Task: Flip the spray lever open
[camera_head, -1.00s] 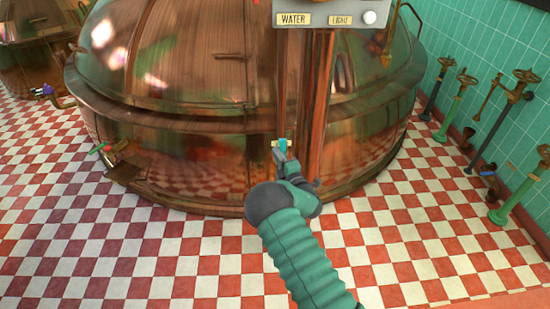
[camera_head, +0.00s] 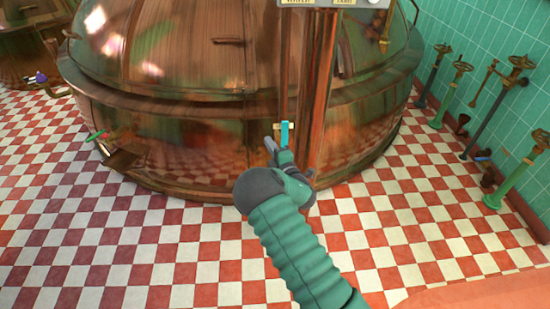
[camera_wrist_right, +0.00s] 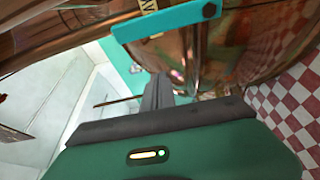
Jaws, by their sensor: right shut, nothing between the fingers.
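The teal spray lever (camera_head: 285,133) sits on the front of the copper kettle, at a small brass fitting beside a vertical copper pipe. It looks roughly upright in the head view. In the right wrist view the lever (camera_wrist_right: 165,24) crosses the top as a teal bar with a dark pivot at its right end. My right gripper (camera_head: 269,144) is shut and empty, just left of and below the lever. Its shut dark fingers (camera_wrist_right: 157,90) point up below the bar in the wrist view; I cannot tell whether they touch it. My left gripper is out of view.
The large copper kettle (camera_head: 190,130) fills the centre. A vertical copper pipe (camera_head: 316,95) runs just right of the lever. Green and brass valve stands (camera_head: 452,90) line the tiled wall at right. The checkered floor (camera_head: 130,235) is open in front.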

